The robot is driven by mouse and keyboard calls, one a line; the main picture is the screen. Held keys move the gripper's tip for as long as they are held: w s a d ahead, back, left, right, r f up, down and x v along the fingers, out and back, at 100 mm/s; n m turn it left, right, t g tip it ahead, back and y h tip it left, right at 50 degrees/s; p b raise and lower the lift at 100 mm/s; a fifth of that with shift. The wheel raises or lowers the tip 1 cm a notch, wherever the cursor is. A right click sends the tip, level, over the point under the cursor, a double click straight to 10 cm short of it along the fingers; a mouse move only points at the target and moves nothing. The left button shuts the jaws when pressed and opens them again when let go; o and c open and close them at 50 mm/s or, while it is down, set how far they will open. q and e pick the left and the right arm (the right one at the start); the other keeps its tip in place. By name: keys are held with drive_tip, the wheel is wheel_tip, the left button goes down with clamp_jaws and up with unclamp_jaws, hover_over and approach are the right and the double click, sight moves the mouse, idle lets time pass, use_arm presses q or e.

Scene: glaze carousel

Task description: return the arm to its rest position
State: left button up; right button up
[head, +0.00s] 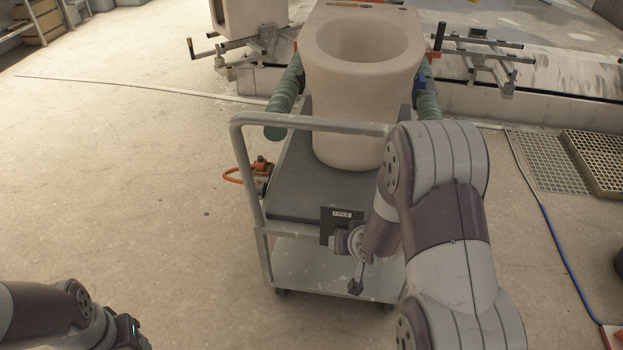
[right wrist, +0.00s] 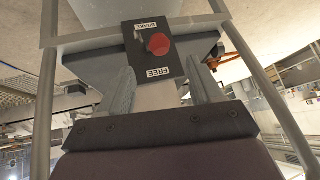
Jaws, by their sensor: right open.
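My right arm (head: 450,215) reaches forward over the front of a grey cart (head: 285,180), its forearm bent down beside the cart handle. In the right wrist view my right gripper (right wrist: 160,75) is open, with two grey fingers apart and nothing visible between them. Just beyond the fingers is a dark plate (right wrist: 171,60) marked BRAKE and FREE with a red knob (right wrist: 159,44); contact cannot be told. The plate also shows in the head view (head: 328,228), its FREE label visible. Part of my left arm (head: 45,310) shows at the lower left; its gripper is out of view.
The tubular handle (head: 245,165) rises close to my right arm. An orange fitting (head: 260,168) is left of the cart. Floor grates (head: 595,160) and a blue hose (head: 563,255) lie right. Left floor is clear.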

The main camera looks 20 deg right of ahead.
drive_tip(key=s+f+g, duration=0.1)
drive_tip(key=s+g, duration=0.3)
drive_tip(key=s, duration=0.3)
drive_tip(key=s+a+r+n+g+y, duration=0.1)
drive_tip(key=s+a+r+n+g, duration=0.2)
drive_tip(key=s+a+r, duration=0.45)
wheel_tip(320, 180, up, 21)
drive_tip(key=w+a+n+p, duration=0.1)
drive_tip(key=w+a+p, duration=0.1)
drive_tip(key=p, duration=1.7)
drive_tip(key=shift+a+r+t+p, duration=0.15)
drive_tip(key=shift+a+t+p, duration=0.2)
drive_tip(key=shift+t+p, duration=0.05)
drive_tip(key=shift+d, duration=0.1)
